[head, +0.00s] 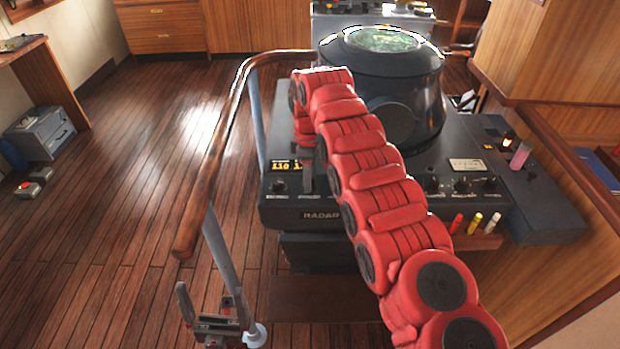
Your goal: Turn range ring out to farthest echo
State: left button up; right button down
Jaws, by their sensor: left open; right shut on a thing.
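The dark radar console (320,214) stands in the middle, with a round scope housing (383,75) on it. Its green screen (383,39) faces up and shows at a steep slant, so I cannot make out a ring or echoes. A yellow display (284,167) reads "110" and then a part hidden by my arm. My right gripper (307,175) points down beside the display, shut on a control of the console that it mostly hides. My red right arm covers the middle of the panel. My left gripper (212,312) is open and empty, low in front of the console.
A wooden handrail (222,128) on grey posts runs along the console's left side, close to my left gripper. Red, yellow and white markers (475,222) stand at the right front. A grey box (40,130) is at the far left. The wooden floor at left is mostly clear.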

jog(key=m, duration=0.4)
jog(key=shift+r+m, duration=0.1)
jog(key=shift+m, duration=0.2)
jog(key=m, duration=0.4)
jog(key=shift+m, duration=0.3)
jog(key=m, duration=0.4)
jog(key=shift+w+r+m, duration=0.1)
jog(key=shift+m, duration=0.2)
jog(key=m, duration=1.2)
jog(key=shift+m+p, duration=0.3)
jog(key=shift+p, duration=0.1)
jog(key=m, duration=0.3)
jog(key=shift+m, duration=0.3)
jog(key=shift+m+p, duration=0.3)
jog(key=shift+m, duration=1.6)
